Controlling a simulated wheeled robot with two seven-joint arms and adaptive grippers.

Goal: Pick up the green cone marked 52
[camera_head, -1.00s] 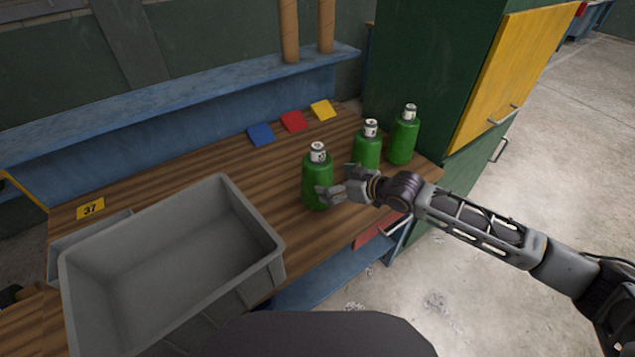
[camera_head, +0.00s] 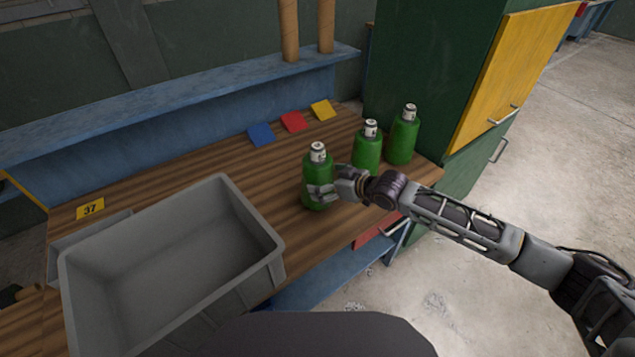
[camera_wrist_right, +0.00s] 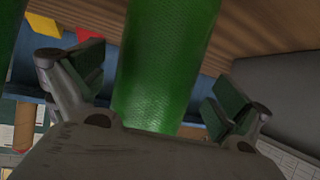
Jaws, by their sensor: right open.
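Three green bottle-shaped objects with white-labelled tops stand upright on the wooden bench. The nearest green one (camera_head: 317,168) is at the front left of the row, with the middle one (camera_head: 367,150) and the far one (camera_head: 403,139) behind it to the right. The labels are too small to read, so I cannot tell which is marked 52. My right gripper (camera_head: 322,192) is open at the nearest one's lower body. In the right wrist view, a green body (camera_wrist_right: 165,65) stands between the spread fingers, with gaps on both sides. My left gripper is not in view.
A grey bin (camera_head: 245,292) stands on the wooden bench (camera_head: 205,168) at the left. Blue (camera_head: 261,135), red (camera_head: 293,121) and yellow (camera_head: 323,110) squares lie at the back. A yellow tag marked 37 (camera_head: 90,208) is at the far left. A green cabinet (camera_head: 440,70) bounds the right.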

